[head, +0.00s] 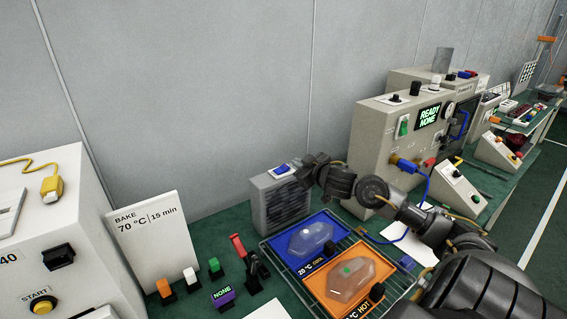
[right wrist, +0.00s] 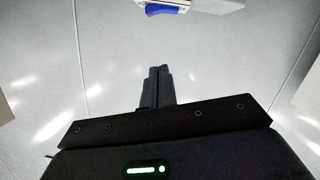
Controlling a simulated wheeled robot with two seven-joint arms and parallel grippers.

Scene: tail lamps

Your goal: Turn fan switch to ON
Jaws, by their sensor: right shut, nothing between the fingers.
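The fan (head: 280,208) is a grey box with a dark grille, standing against the back wall. Its blue rocker switch (head: 281,169) sits on a pale plate on top; which way it is set is too small to tell. My right gripper (head: 308,160) is just right of the switch in the head view, apart from it. In the right wrist view its fingers (right wrist: 158,84) are shut and empty, and the blue switch (right wrist: 163,10) shows at the top edge, beyond the fingertips. My left gripper is not in view.
A wire rack with a blue tray (head: 275,241) and an orange tray (head: 325,297), each bearing a clear lamp cover, lies in front of the fan. A bake sign (head: 148,244) stands left. A tester box (head: 373,135) stands right, beside my right arm.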

